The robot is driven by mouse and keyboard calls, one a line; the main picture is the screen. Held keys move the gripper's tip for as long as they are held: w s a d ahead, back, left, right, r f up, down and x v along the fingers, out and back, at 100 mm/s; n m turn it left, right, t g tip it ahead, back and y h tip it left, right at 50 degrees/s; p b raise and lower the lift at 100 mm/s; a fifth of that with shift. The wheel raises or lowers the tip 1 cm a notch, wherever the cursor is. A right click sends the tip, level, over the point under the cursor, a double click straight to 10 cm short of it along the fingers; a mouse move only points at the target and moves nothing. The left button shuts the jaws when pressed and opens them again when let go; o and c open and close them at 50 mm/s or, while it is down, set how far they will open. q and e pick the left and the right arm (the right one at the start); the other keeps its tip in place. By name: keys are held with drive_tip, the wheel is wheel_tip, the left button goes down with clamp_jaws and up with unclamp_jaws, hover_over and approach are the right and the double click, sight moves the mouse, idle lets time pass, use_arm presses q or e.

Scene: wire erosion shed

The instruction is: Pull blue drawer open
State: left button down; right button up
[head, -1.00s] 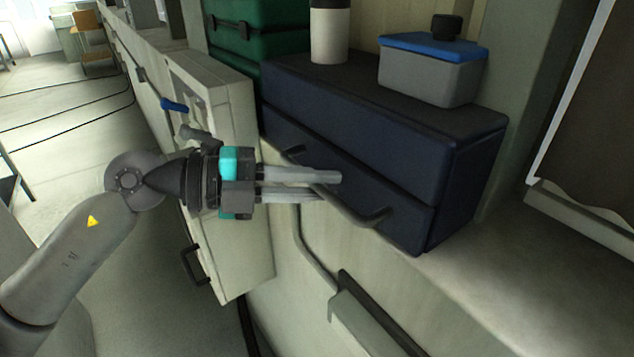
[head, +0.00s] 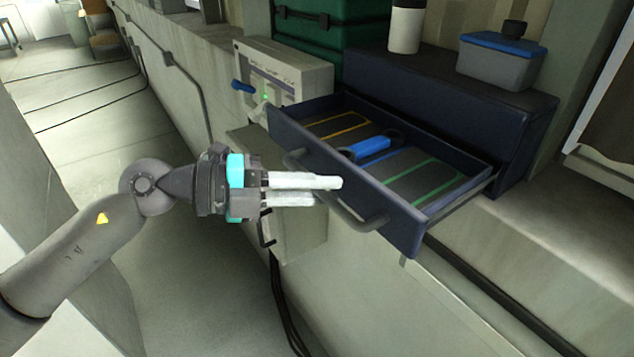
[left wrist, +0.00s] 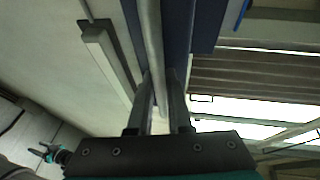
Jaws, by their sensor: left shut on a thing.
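The dark blue drawer (head: 345,186) is pulled well out of its dark blue cabinet (head: 440,88) in the head view. A blue-handled tool (head: 371,147) lies inside on a lining with yellow, blue and green outlines. My left gripper (head: 330,190) is shut on the drawer's grey bar handle (head: 366,222), which runs along the drawer front. In the left wrist view the handle (left wrist: 152,45) passes between the two fingers (left wrist: 160,98), with the blue drawer front (left wrist: 178,30) behind it.
A white bottle (head: 405,28) and a grey box with a blue lid (head: 500,58) stand on the cabinet. A green case (head: 330,35) and a pale control box (head: 285,68) stand to its left. Open floor (head: 90,120) lies at left.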

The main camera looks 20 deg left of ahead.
use_arm(q)
drive_tip(key=shift+s+a, duration=0.1)
drive_tip(key=shift+s, duration=0.05)
drive_tip(key=c, duration=0.8)
unclamp_jaws()
drive_tip(key=shift+c, duration=0.2)
drive_tip(key=b+v, duration=0.3)
drive_tip(key=v, duration=1.2)
drive_tip(key=shift+b, duration=0.35)
